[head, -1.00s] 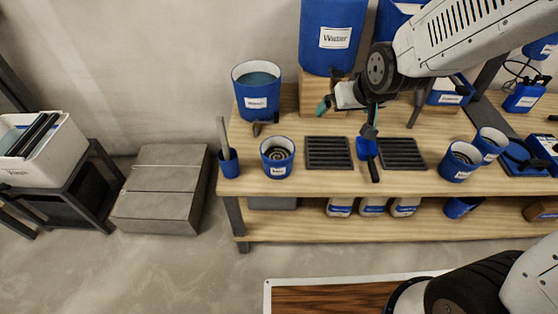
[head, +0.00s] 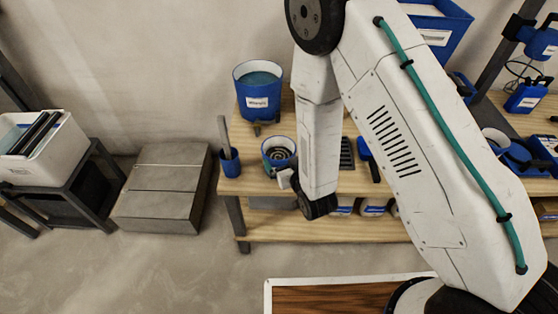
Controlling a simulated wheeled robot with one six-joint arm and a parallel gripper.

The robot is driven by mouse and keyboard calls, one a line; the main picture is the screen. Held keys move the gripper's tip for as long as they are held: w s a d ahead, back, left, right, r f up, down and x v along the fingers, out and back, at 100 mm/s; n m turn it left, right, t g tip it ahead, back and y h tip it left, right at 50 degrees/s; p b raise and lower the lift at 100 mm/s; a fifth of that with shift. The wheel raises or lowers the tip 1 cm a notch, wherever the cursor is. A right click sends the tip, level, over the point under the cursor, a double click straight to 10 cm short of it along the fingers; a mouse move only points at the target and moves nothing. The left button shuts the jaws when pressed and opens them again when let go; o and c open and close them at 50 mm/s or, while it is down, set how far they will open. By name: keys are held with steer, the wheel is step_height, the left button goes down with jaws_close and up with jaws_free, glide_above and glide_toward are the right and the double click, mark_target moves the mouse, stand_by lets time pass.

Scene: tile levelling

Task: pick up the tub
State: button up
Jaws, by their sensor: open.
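A small blue tub (head: 279,150) with a pale label and dark rings inside stands upright near the front left of the wooden bench. My gripper (head: 277,171) is low at the tub's front side, open, with a bit of teal fingertip showing by the rim. My wrist and arm hide most of the fingers and part of the tub's front. I cannot tell whether the fingers touch the tub or are around it.
A larger blue bucket of water (head: 258,92) stands behind the tub. A blue cup with a grey tool (head: 229,160) stands to its left. My arm covers much of the bench (head: 252,187). A grey block stack (head: 160,188) lies on the floor at left.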

mark_target(274, 141)
steer(key=x, duration=0.7)
steer(key=shift+w+d+r, duration=0.1)
steer(key=shift+w, duration=0.05)
steer(key=shift+r, duration=0.1)
steer(key=c, duration=1.7)
